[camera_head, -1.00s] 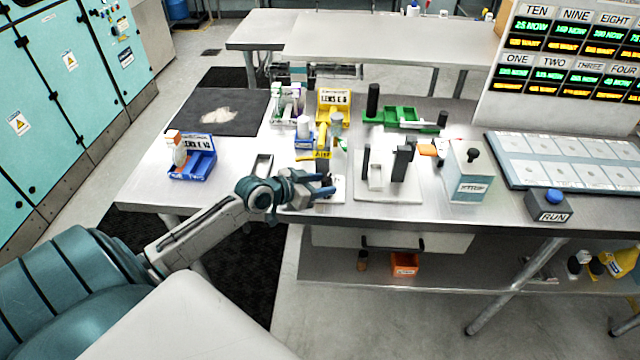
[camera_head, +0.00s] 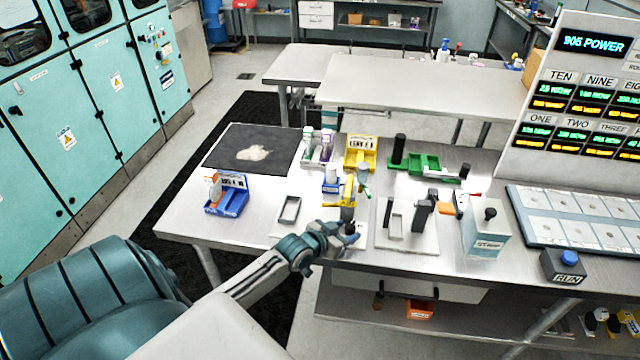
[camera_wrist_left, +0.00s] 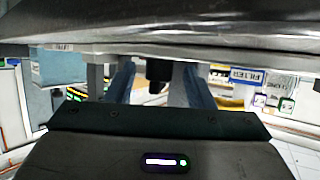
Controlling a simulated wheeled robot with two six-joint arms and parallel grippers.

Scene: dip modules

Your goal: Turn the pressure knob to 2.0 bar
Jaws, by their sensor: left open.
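My left gripper (camera_head: 350,234) is at the near edge of the bench, just in front of the yellow air stand (camera_head: 347,212). Its fingers are open. In the left wrist view, a short dark cylinder, seemingly the pressure knob (camera_wrist_left: 158,74), shows between the two blue-grey fingers (camera_wrist_left: 159,88), with gaps visible on both sides. In the head view the knob is mostly hidden by the gripper, and I cannot read any pressure scale or setting. My right gripper is not in view.
A white plate with dark posts (camera_head: 405,238) stands close to the right of the gripper. A small grey frame (camera_head: 289,209) and a blue bin (camera_head: 228,198) lie left.

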